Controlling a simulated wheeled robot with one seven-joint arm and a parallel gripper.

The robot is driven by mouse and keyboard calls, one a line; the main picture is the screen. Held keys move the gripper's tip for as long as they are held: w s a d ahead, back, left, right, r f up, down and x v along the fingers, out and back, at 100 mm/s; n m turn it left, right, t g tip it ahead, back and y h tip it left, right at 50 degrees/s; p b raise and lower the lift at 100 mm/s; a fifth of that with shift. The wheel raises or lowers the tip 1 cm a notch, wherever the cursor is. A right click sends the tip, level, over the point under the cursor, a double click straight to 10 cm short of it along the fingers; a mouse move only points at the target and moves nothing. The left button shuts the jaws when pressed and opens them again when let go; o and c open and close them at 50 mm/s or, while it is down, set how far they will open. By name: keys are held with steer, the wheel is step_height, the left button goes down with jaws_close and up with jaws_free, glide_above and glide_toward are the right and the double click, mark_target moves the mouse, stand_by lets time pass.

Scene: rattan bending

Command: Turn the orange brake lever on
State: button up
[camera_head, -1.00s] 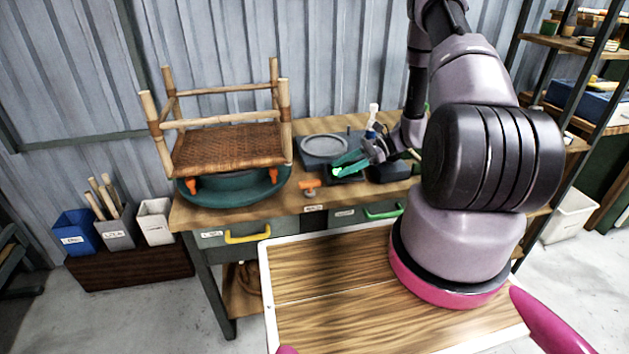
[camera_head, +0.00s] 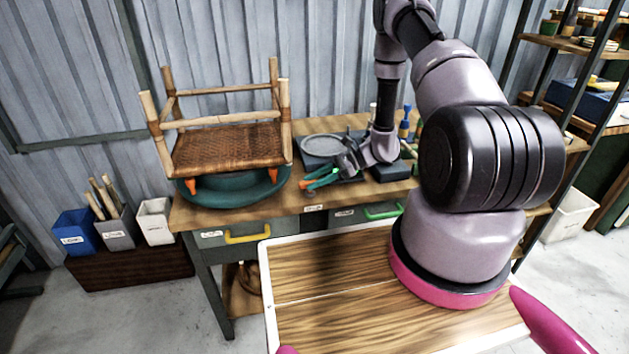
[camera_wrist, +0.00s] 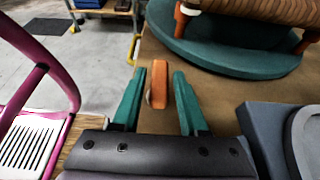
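The orange brake lever (camera_wrist: 160,82) stands between the two green fingers of my gripper (camera_wrist: 158,90) in the wrist view. Small gaps show between the lever and each finger, so the gripper is open around it. In the head view my gripper (camera_head: 322,178) is low over the front edge of the workbench, and only a bit of the orange lever (camera_head: 309,182) shows beside the fingers. The lever's base is mostly hidden.
Drawers with a yellow handle (camera_head: 247,236) and a green handle (camera_head: 383,211) are below the bench top.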

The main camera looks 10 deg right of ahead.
jaws_close()
steer(key=shift+m+t, duration=0.3)
steer(key=shift+t, duration=0.1)
steer(key=m+t, duration=0.1)
steer(key=t, duration=0.1)
steer(key=m+t, duration=0.1)
steer(key=m, duration=0.1)
steer(key=shift+s+m+t+h, duration=0.3)
steer(key=shift+s+t+h, duration=0.05)
steer(key=shift+t+h, duration=0.05)
steer(key=m+t, duration=0.1)
steer(key=m+t+h, duration=0.2)
steer(key=shift+s+a+m+t, duration=0.25)
steer(key=shift+m+t, duration=0.05)
steer(key=shift+t, duration=0.1)
steer(key=m+t+h, duration=0.2)
steer(key=m+h, duration=0.1)
steer(key=m+t+h, duration=0.1)
steer(key=m+h, duration=0.1)
steer(key=shift+s+a+t, duration=0.15)
steer(key=shift+a+t, duration=0.15)
steer(key=shift+t, duration=0.1)
steer(key=m+t+h, duration=0.1)
steer(key=m+h, duration=0.4)
steer(key=shift+a, duration=0.15)
steer(key=shift+r+h, duration=0.1)
steer(key=shift+h, duration=0.3)
